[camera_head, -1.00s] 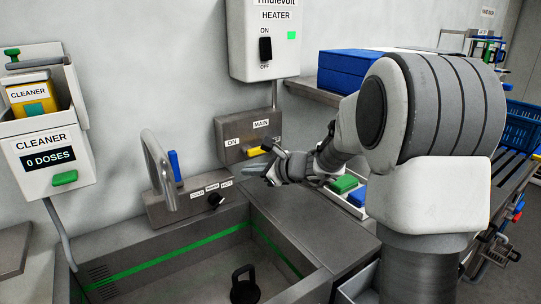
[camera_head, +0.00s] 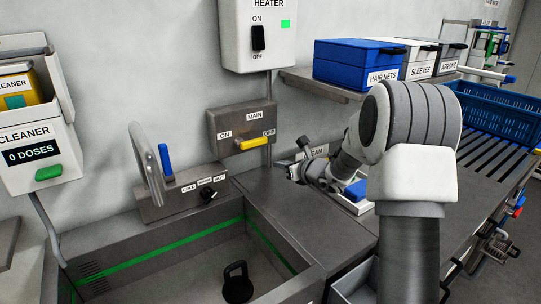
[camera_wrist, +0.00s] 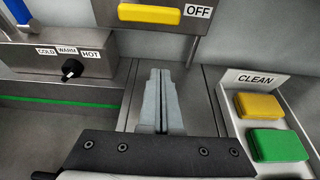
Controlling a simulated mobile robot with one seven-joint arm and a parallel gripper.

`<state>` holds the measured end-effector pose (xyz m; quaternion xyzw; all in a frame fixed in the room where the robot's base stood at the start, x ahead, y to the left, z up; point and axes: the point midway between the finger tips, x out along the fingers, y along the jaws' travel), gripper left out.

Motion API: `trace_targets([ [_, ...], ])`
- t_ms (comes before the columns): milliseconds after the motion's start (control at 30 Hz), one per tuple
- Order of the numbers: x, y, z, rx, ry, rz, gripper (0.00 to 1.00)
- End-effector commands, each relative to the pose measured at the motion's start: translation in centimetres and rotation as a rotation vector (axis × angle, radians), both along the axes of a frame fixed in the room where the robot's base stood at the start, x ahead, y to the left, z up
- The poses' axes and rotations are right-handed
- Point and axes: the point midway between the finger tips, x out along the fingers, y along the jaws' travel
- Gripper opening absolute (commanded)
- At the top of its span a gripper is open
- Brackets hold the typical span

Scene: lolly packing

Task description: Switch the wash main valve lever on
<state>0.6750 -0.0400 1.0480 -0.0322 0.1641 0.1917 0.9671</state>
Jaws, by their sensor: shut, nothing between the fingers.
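The wash main valve lever (camera_head: 256,143) is a yellow handle on a grey box (camera_head: 222,122) marked MAIN on the wall. ON is printed at its left and OFF at its right, and the handle lies towards the OFF side. The lever (camera_wrist: 150,14) also shows at the top of the wrist view, beside the OFF label. My gripper (camera_head: 292,173) is below and to the right of the lever, apart from it, above the counter. In the wrist view its fingers (camera_wrist: 160,95) are together with nothing between them.
A sink (camera_head: 150,265) with a tap (camera_head: 150,160) and a temperature knob (camera_head: 207,194) is at the left. A tray marked CLEAN holds a yellow block (camera_wrist: 258,106) and a green block (camera_wrist: 277,145). A shelf with boxes (camera_head: 352,62) is above right.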

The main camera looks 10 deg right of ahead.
Motion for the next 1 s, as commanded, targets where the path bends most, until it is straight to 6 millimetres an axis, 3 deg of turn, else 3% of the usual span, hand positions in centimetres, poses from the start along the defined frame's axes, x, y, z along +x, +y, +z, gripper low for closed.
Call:
trace_targets([
  [567,8.3,3.5,-3.2,-0.001,0.001,0.002,0.0],
  [800,8.4,3.5,0.2,-0.002,-0.002,0.002,0.0],
  [1000,8.4,3.5,0.8,-0.001,0.0,0.001,0.0],
])
